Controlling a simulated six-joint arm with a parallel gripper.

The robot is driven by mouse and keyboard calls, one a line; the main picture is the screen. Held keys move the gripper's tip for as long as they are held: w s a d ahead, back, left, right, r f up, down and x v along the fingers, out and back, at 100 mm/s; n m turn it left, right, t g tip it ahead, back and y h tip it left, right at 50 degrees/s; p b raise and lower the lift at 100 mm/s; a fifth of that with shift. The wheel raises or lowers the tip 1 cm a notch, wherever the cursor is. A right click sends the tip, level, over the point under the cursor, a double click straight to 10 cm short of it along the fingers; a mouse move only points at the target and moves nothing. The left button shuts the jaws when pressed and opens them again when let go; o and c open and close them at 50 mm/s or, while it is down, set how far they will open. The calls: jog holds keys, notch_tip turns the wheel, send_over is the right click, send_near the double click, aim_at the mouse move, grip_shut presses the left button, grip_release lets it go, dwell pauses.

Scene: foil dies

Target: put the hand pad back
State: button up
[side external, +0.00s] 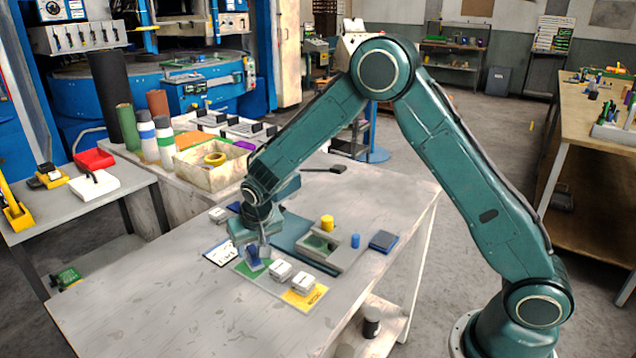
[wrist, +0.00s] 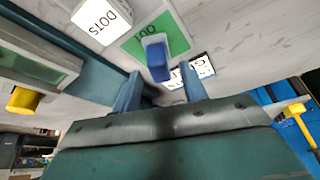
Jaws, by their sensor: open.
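A blue upright block (wrist: 157,57) stands on the green square (wrist: 176,38) of a labelled board. In the side external view the blue block (side external: 252,256) is just beside my gripper's fingers. I cannot tell for sure whether it is the hand pad; a flat dark blue square pad (side external: 384,240) also lies on the table at right. My gripper (side external: 264,246) is low over the table. In the wrist view my gripper (wrist: 163,90) has its fingers apart, with nothing clearly held; the blue block appears beyond the fingertips. Two white blocks (side external: 280,270) (side external: 303,284) sit on the board.
A grey fixture (side external: 345,258) with a green inset stands behind the board, with a yellow cylinder (side external: 327,222) and a blue cylinder (side external: 355,241). A white printed card (side external: 221,252) lies left of the board. The table's front left (side external: 150,305) is clear.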

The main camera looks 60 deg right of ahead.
jog(key=v, duration=1)
jog(key=shift+r, duration=0.15)
dwell(0.4)
jog(key=s+d+r+n+y, duration=0.15)
jog(key=s+d+r, duration=0.25)
jog(key=s+r, duration=0.9)
jog(key=s+d+n+t, duration=0.1)
jog(key=s+n, duration=0.2)
jog(key=s, duration=1.5)
jog(key=shift+s+d, duration=0.2)
jog(key=shift+d, duration=0.05)
